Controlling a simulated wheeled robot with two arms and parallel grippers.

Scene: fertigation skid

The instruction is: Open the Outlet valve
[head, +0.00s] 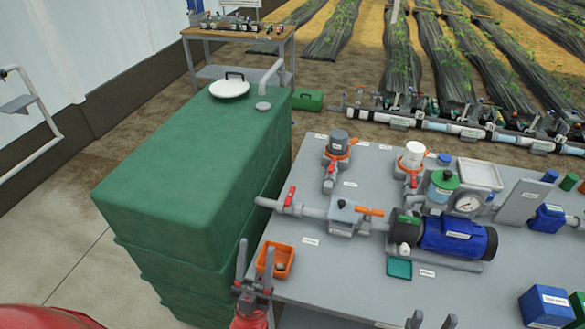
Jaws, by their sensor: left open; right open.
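A grey pipe runs along the left of the grey skid table (335,283). It carries a valve with a red handle (290,197) standing across it near the green tank. Two more red handles, the middle one (330,165) and the right one (414,180), sit on the fittings behind. An orange lever (370,211) lies beside the grey box on the pipe. The labels are too small to read, so I cannot tell which is the Outlet valve. My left gripper (255,256) is open and empty at the table's front-left edge. My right gripper (432,320) is open at the bottom edge, mostly cut off.
The big green tank (180,180) stands left of the table. An orange bin (275,260) is close to my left gripper. A blue pump (455,237), a teal tray (399,268) and blue boxes (547,305) occupy the right. The table's front middle is clear.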

